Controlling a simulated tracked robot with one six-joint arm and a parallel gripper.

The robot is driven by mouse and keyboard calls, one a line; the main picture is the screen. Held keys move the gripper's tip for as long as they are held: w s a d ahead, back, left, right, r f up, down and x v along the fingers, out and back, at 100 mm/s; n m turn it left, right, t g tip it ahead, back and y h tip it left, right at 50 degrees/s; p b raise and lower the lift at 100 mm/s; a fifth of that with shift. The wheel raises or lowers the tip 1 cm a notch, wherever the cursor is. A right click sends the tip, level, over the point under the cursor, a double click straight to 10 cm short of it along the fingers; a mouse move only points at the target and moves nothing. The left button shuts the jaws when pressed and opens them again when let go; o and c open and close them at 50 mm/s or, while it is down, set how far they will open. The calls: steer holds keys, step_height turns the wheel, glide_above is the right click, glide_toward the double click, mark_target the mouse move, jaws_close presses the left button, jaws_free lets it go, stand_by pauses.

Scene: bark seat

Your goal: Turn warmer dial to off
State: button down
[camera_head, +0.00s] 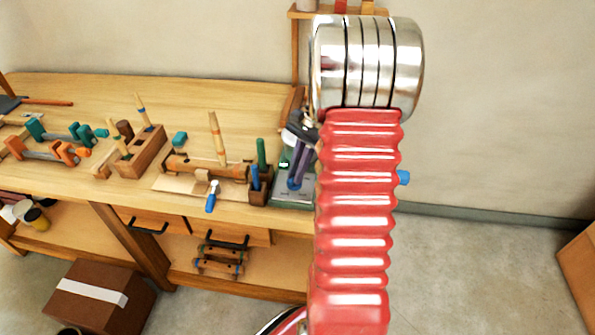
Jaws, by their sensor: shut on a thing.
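The warmer (293,200) is a green box with a grey front panel at the right end of the bench, partly hidden by my red arm. Small dark marks show on the panel, too small to read. My gripper (296,177) reaches down to the panel, its dark purple fingers shut on the dial (292,184), a small blue knob mostly covered by them. The dial's pointing direction cannot be made out.
On the wooden bench (215,95), a dark block with blue and green handles (259,197) stands just left of the warmer. Clamps (50,148), a wooden tool block (142,155) and a blue-handled tool (211,197) lie further left. A cardboard box (100,300) sits on the floor.

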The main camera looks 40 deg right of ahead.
steer(key=n, duration=0.2)
steer(key=n+g, duration=0.1)
steer(key=shift+w+n, duration=0.25)
steer(key=shift+n, duration=0.05)
steer(key=shift+w+n+g+h, duration=0.1)
steer(key=shift+n+g+h, duration=0.55)
steer(key=shift+n, duration=1.35)
steer(key=shift+g, duration=0.25)
steer(key=c, duration=1.8)
jaws_free()
steer(key=shift+a, duration=0.1)
steer(key=shift+r, duration=0.1)
steer(key=v, duration=1.3)
steer(key=shift+d+r, duration=0.15)
steer(key=shift+d, duration=0.05)
steer(key=shift+w, duration=0.15)
